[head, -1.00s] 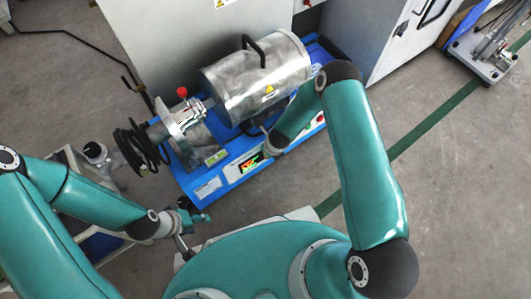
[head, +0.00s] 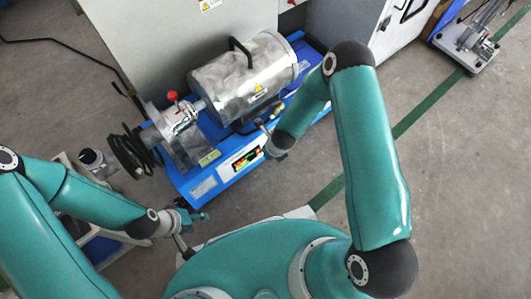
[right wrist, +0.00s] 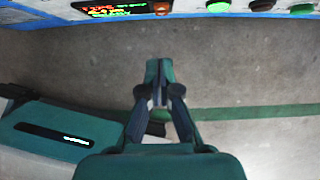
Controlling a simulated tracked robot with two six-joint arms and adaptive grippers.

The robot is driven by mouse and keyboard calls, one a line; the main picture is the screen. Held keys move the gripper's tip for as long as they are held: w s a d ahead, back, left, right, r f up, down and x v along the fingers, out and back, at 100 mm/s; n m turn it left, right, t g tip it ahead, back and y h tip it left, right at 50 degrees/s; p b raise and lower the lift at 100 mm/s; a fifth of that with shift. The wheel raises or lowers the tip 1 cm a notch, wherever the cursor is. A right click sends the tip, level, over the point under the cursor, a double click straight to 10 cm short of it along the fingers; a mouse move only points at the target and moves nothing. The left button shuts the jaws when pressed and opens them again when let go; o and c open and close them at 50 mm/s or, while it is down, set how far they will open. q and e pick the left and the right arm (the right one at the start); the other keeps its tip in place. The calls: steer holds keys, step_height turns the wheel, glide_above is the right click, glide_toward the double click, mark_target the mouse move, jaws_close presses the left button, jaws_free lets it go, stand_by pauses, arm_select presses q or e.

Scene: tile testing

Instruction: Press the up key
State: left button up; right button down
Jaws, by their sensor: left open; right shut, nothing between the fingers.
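The blue machine base (head: 212,181) carries a small lit display (head: 246,159) with red and green text. In the right wrist view the display (right wrist: 112,8) and a row of buttons lie along the top edge: an orange-red one (right wrist: 162,7), a green one (right wrist: 218,6), a dark one (right wrist: 262,5) and another green one (right wrist: 302,10). No up key can be made out by its marking. My right gripper (right wrist: 157,72) is shut and empty, below the panel in that view and apart from it. My left gripper (head: 196,217) is open and empty, below the machine's front left.
A silver cylinder (head: 245,80) with a black handle lies on the machine, near a coiled black cable (head: 130,152). A grey cabinet (head: 165,40) stands behind. A low frame (head: 100,248) is at the left.

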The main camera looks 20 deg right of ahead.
arm_select(q)
steer(key=shift+r+p, duration=0.4)
steer(key=shift+r, duration=0.25)
arm_select(e)
steer(key=shift+v, duration=1.8)
